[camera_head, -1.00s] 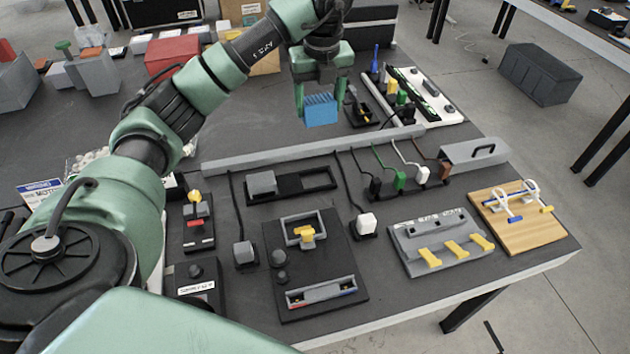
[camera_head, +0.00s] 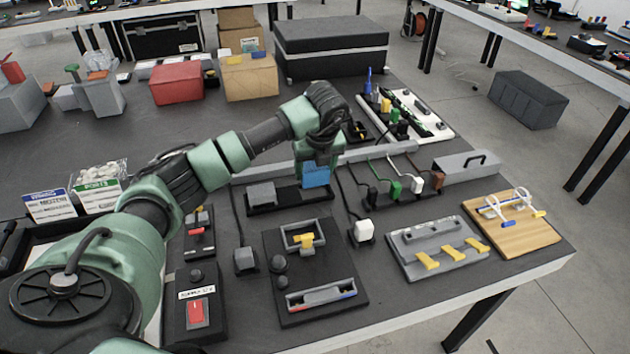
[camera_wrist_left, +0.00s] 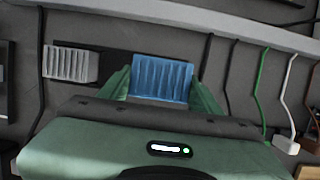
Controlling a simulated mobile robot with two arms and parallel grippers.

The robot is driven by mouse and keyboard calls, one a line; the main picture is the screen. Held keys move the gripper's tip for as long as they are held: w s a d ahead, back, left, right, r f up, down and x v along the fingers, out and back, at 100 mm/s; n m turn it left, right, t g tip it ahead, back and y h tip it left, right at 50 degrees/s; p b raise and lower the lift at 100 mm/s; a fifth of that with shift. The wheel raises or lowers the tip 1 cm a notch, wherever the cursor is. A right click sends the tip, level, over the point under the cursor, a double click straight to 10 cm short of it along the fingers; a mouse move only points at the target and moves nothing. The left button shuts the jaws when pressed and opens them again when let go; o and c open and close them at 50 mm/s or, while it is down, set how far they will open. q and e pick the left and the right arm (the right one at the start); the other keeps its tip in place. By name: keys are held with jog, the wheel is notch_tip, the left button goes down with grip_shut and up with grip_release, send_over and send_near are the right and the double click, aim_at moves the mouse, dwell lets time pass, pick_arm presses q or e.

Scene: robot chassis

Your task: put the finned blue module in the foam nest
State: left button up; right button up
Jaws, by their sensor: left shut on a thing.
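The finned blue module (camera_head: 316,175) is held between the fingers of my left gripper (camera_head: 318,168). In the left wrist view the blue module (camera_wrist_left: 162,78) sits between the two green fingers of the left gripper (camera_wrist_left: 162,90), its fins facing the camera. The black foam nest (camera_head: 290,205) lies on the table with a grey finned block (camera_head: 262,193) in its left part. The module is over or at the nest's right part and hides the opening there. I cannot tell whether it touches the nest. My right gripper is not in view.
A grey rail (camera_head: 395,150) runs behind the nest. Cables with white, green and brown plugs (camera_head: 396,188) are to its right. A black panel with a yellow piece (camera_head: 306,240) lies in front, and a grey fixture with yellow tabs (camera_head: 440,245) at the front right.

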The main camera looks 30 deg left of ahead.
aim_at(315, 183)
pick_arm(q)
jog(key=shift+f, duration=0.6)
notch_tip(315, 183, down, 3)
jog(key=shift+f, duration=0.1)
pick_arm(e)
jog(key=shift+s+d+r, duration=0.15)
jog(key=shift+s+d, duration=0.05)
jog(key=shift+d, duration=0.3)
pick_arm(q)
jog(key=shift+d+f, duration=0.1)
jog(key=shift+f, duration=0.1)
jog(key=o, duration=1.6)
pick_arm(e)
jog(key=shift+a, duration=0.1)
